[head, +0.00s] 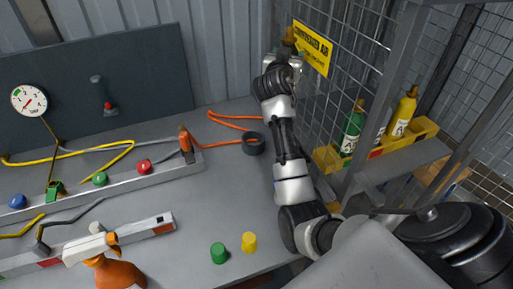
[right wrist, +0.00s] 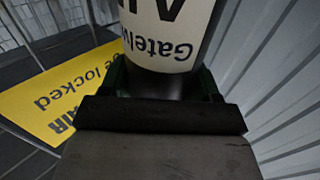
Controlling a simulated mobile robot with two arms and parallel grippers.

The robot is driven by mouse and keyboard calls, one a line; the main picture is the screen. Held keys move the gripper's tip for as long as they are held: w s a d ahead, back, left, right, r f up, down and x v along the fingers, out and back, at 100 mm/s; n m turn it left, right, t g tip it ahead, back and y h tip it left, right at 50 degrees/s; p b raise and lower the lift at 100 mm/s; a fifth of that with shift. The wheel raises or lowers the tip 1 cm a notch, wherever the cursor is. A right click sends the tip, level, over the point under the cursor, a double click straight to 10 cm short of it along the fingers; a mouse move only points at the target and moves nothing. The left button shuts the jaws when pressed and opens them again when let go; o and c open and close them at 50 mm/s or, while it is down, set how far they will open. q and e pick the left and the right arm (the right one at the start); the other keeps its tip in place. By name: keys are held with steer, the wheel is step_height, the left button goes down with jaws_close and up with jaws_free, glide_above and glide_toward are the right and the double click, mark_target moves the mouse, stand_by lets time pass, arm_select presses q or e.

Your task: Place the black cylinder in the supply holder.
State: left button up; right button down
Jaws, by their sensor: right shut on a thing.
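My right gripper (head: 287,58) is raised at the top middle of the head view, beside the mesh wall. It is shut on a cylinder, whose brassy top (head: 290,34) just shows above it. In the right wrist view the cylinder (right wrist: 168,48) has a cream label with black lettering and a dark grey lower part. The rest of it is hidden or cut off. The yellow supply holder (head: 426,131) is on the right, beyond the mesh, well apart from the gripper. A green cylinder (head: 352,130) and a yellow cylinder (head: 402,115) stand in it. My left gripper is out of view.
A grey post (head: 396,75) stands in front of the holder. A yellow sign (head: 313,47) hangs on the mesh by my gripper. The bench holds a dark ring (head: 253,144), orange hose (head: 225,116), green cap (head: 218,253), yellow cap (head: 249,242) and orange spray bottle (head: 117,272).

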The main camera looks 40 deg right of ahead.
arm_select(q)
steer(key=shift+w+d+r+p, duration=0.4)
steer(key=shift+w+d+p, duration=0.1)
steer(key=shift+p, duration=0.2)
arm_select(e)
steer(key=w+a+f, duration=0.1)
steer(key=a+f, duration=1)
steer(key=shift+f, duration=0.35)
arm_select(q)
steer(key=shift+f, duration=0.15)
arm_select(e)
steer(key=shift+f, duration=0.1)
steer(key=c, duration=0.7)
jaws_free()
steer(key=shift+f, duration=0.2)
steer(key=o, duration=0.5)
steer(key=shift+r, duration=0.1)
steer(key=shift+c, duration=0.2)
